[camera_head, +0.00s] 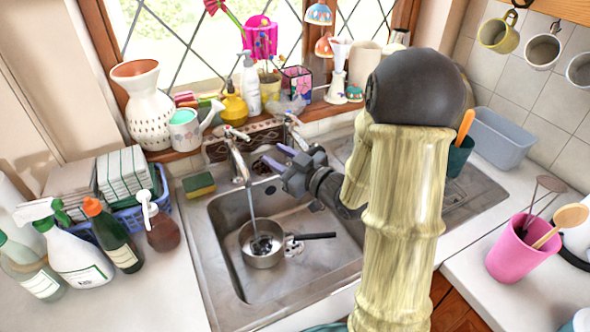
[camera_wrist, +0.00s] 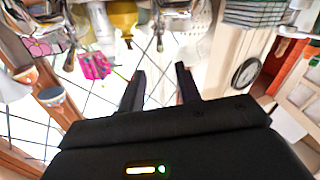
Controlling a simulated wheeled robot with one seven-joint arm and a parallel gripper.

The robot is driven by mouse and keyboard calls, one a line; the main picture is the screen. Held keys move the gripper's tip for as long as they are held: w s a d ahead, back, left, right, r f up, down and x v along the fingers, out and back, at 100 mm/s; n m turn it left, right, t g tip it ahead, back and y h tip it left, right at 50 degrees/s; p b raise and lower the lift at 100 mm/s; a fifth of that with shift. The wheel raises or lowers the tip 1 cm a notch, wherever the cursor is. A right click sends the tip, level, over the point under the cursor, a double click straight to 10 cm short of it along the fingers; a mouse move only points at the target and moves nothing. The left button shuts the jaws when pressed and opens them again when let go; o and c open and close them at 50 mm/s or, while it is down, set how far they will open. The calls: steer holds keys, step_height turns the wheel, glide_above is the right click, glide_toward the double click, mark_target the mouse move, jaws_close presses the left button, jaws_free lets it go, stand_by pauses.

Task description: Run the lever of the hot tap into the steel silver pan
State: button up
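The steel silver pan (camera_head: 246,236) sits in the sink basin, its black handle pointing right. A stream of water (camera_head: 252,207) falls from the tap spout (camera_head: 240,165) into it. One tap lever (camera_head: 238,133) shows above the spout; another tap part (camera_head: 293,119) stands to the right, behind my gripper. I cannot tell which is hot. My gripper (camera_head: 277,157) is right of the spout, above the back of the basin, fingers pointing towards the window. In the wrist view the fingers (camera_wrist: 161,72) are apart with nothing between them. Contact with a lever cannot be seen.
A sponge (camera_head: 199,185) lies left of the taps. The sill behind holds a vase (camera_head: 147,110), a watering can (camera_head: 185,130) and a yellow bottle (camera_head: 234,107). Spray bottles (camera_head: 75,245) stand on the left counter. A pink pot (camera_head: 508,258) is at right.

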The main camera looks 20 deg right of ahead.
steer(key=v, duration=0.5)
steer(key=shift+b, duration=0.3)
stand_by(0.9)
jaws_close()
steer(key=w+d+f+m+y+p, duration=0.1)
steer(key=w+d+m+p, duration=0.1)
steer(key=w+m+p, duration=0.2)
steer(key=w+d+m+g+y+p, duration=0.1)
steer(key=w+m+p, duration=0.3)
steer(key=m+p, duration=0.6)
steer(key=shift+w+d+f+m+g+y+p, duration=0.4)
steer(key=shift+d+m, duration=0.35)
steer(key=shift+m, duration=2.35)
steer(key=shift+s, duration=0.1)
